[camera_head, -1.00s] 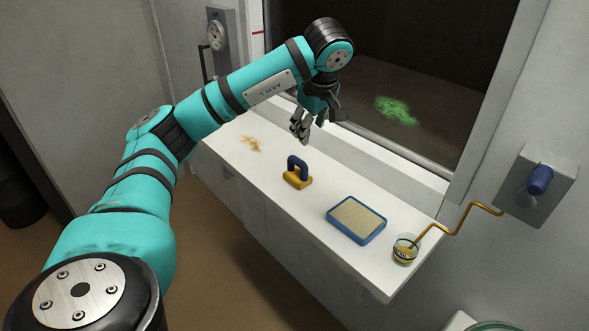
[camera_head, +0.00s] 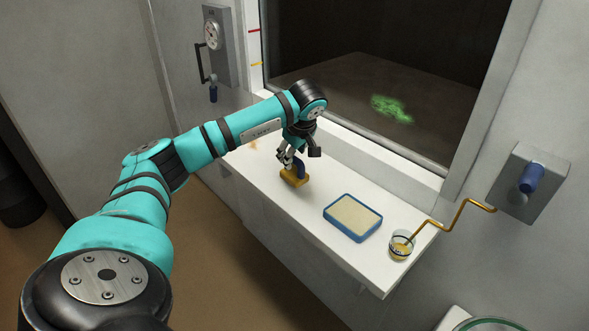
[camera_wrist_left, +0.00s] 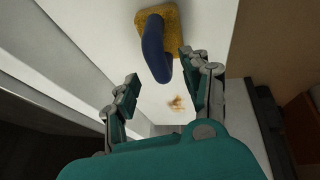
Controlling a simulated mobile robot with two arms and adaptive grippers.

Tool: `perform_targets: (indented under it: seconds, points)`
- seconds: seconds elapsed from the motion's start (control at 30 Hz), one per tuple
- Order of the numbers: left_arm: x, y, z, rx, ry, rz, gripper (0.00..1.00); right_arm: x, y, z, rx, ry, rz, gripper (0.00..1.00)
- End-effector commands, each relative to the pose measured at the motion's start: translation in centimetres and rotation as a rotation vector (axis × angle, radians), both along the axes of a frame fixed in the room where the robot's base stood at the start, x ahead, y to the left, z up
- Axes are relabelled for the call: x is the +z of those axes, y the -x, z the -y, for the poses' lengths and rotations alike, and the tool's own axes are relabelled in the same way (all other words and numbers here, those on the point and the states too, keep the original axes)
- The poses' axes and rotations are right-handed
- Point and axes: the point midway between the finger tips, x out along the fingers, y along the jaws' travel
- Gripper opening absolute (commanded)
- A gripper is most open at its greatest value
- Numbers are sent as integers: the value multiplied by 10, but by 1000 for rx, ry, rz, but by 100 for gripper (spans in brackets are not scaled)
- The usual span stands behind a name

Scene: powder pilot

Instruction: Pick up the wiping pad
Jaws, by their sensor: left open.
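The wiping pad (camera_head: 294,179) has a yellow base and a dark blue arched handle. It stands on the white counter, and its handle is partly hidden by my gripper in the head view. In the left wrist view the pad (camera_wrist_left: 173,30) lies ahead, with its blue handle (camera_wrist_left: 153,48) reaching toward the space between my fingers. My left gripper (camera_head: 285,158) is open above the pad, close to the handle. The left wrist view shows the fingers of this gripper (camera_wrist_left: 157,88) spread apart with nothing between their tips. My right gripper is not in view.
A blue-rimmed tray (camera_head: 330,218) with a tan surface sits right of the pad. Beyond it stands a small glass (camera_head: 401,247) near a bent orange tube (camera_head: 447,227). A brown stain (camera_wrist_left: 176,103) marks the counter (camera_head: 258,186). A window wall borders the back.

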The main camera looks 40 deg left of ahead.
Motion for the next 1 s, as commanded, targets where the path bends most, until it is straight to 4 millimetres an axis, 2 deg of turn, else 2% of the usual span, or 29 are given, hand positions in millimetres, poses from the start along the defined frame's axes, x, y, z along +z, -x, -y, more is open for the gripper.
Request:
perform_targets:
  seconds: [0.03,0.2,0.47,0.83,1.0]
  points:
    - [-5,0,-4,2,0,-6,48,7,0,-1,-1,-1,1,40]
    - [-24,-5,-11,0,1,-2,48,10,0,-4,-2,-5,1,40]
    - [-28,-6,-12,-1,0,1,48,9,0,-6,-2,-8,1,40]
    - [-27,-6,-12,-1,0,1,0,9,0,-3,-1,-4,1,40]
    - [-27,-6,-12,-1,0,1,0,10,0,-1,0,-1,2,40]
